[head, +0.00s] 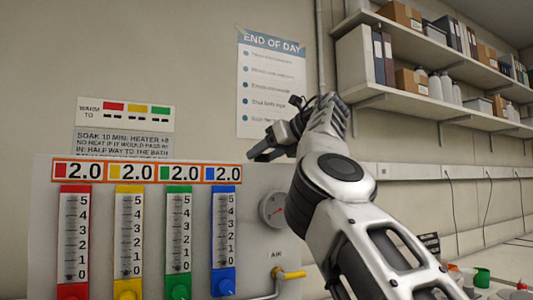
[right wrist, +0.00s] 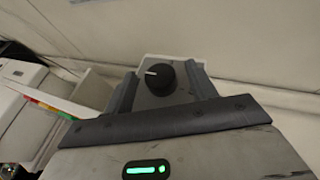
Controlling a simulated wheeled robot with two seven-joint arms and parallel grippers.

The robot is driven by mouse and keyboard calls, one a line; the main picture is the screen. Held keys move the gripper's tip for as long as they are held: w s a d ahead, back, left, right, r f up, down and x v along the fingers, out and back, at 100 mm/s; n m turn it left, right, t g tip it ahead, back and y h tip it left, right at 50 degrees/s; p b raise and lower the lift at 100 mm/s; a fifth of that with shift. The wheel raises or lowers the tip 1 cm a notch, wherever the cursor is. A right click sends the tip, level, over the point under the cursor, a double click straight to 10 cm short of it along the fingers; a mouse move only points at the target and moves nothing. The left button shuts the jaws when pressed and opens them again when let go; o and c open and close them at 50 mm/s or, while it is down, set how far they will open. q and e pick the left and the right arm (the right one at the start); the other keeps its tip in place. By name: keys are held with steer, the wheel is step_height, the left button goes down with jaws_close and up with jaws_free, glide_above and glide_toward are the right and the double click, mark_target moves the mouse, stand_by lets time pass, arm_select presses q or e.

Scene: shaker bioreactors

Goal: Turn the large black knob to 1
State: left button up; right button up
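The large black knob (right wrist: 160,78) shows in the right wrist view, round, with a white pointer mark toward the picture's left. It sits on a light grey block or panel. I see no scale numbers around it. My right gripper (right wrist: 162,88) is open, with one dark finger on each side of the knob in that view; whether they touch it I cannot tell. In the head view my right gripper (head: 277,128) is raised before the wall, fingers spread and empty. The knob does not show in the head view. My left gripper is not in view.
A panel (head: 44,215) with several coloured flow tubes, each labelled 2.0, stands at the left in the head view. A round gauge (head: 272,210) and yellow air valve (head: 290,274) are beside my right arm. Shelves (head: 440,100) with boxes and binders hang at upper right.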

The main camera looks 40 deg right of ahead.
steer(key=b+v, duration=0.2)
steer(key=v, duration=1.4)
steer(key=shift+f, duration=0.1)
